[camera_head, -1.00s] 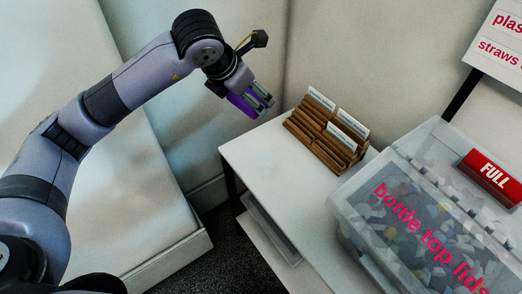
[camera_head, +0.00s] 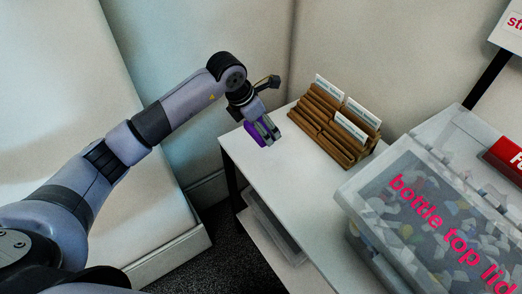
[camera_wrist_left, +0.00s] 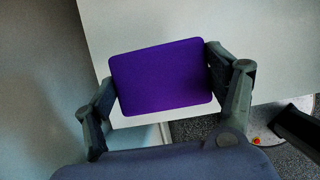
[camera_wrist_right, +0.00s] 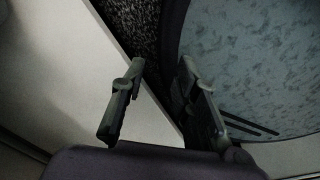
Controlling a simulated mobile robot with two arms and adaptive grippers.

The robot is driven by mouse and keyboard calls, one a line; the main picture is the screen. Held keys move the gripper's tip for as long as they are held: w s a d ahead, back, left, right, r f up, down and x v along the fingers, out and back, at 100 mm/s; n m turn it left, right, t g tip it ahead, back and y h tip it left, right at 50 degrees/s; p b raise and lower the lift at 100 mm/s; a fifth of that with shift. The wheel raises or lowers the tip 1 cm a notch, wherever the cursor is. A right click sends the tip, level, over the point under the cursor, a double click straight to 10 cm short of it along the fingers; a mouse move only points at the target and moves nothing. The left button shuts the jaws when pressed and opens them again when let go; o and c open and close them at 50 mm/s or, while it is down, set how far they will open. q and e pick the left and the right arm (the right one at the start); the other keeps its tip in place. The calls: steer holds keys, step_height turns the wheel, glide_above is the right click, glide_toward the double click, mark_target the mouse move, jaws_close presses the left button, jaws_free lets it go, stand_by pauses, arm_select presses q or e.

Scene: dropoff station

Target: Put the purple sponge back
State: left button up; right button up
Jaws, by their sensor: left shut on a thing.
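The purple sponge (camera_head: 255,135) is held in my left gripper (camera_head: 264,130), over the far left corner of the white table (camera_head: 262,178) in the head view. In the left wrist view the sponge (camera_wrist_left: 162,76) is a flat purple block spanning the space between the two fingers, with the white table behind it. I cannot tell whether the sponge touches the tabletop. My right gripper (camera_wrist_right: 155,110) shows in the right wrist view with its fingers apart and nothing between them.
A brown card rack (camera_head: 322,130) with white labels stands at the back of the table. A clear bin of bottle top lids (camera_head: 425,215) stands at the right, with a red sign (camera_head: 508,157) behind it. The table's left front area is bare.

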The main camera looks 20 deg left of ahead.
mark_target(261, 150)
arm_select(q)
step_height(261, 150, down, 2)
steer(key=shift+f, duration=0.1)
steer(key=shift+f+b, duration=0.75)
steer(key=shift+f, duration=0.05)
step_height(261, 150, down, 3)
steer(key=shift+f+b, duration=0.2)
steer(key=shift+b, duration=0.9)
steer(key=shift+r, duration=0.1)
arm_select(e)
steer(key=f, duration=0.1)
steer(key=s+f, duration=0.1)
steer(key=f, duration=0.2)
steer(key=shift+s+d+f, duration=0.1)
steer(key=shift+s+f, duration=0.1)
steer(key=shift+s, duration=0.15)
arm_select(q)
steer(key=o, duration=1)
arm_select(e)
steer(key=shift+w+f, duration=0.1)
steer(key=shift+f, duration=0.05)
